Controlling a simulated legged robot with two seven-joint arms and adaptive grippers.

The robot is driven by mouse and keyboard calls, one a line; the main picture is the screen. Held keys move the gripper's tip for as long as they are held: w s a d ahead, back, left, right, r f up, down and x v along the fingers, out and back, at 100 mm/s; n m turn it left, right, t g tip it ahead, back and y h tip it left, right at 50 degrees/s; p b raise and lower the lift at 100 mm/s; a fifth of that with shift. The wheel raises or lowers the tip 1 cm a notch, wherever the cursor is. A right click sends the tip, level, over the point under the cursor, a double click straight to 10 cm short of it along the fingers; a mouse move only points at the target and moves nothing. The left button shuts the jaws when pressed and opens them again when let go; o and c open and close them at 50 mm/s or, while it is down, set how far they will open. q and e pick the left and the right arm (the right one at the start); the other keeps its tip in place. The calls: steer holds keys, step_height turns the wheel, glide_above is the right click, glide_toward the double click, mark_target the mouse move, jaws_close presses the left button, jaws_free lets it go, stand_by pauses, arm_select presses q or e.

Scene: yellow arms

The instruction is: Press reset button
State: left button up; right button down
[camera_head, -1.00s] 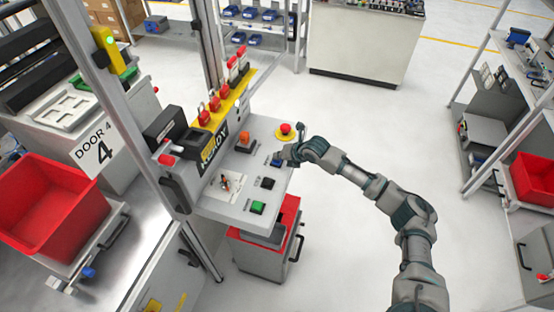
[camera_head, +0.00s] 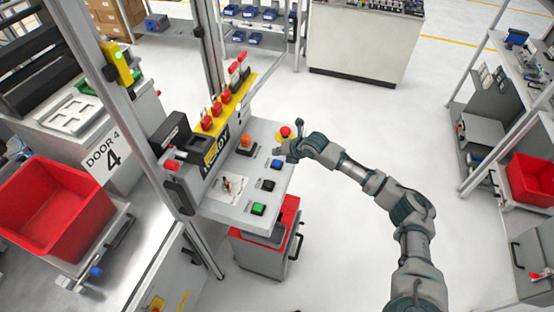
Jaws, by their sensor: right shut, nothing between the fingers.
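The grey control panel (camera_head: 229,208) stands left of centre. A blue button (camera_head: 277,164) on it is in clear view, with a black button (camera_head: 268,185) and a green button (camera_head: 258,208) nearer me. No label reading reset is legible. My right gripper (camera_head: 291,154) is shut and empty. It is just up and right of the blue button at the panel's right edge, below the red mushroom button (camera_head: 285,132) in the picture. Whether it touches the panel cannot be told. My left gripper is out of view.
An orange button (camera_head: 246,144) and a row of red switches (camera_head: 217,109) are at the panel's back. A metal frame post (camera_head: 125,125) rises on the left, next to a red bin (camera_head: 52,205). The floor (camera_head: 370,120) right of the panel is clear.

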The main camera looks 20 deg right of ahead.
step_height(320, 180, up, 3)
steer(key=shift+f+p, duration=0.15)
steer(key=shift+p, duration=0.8)
steer(key=shift+f, duration=0.1)
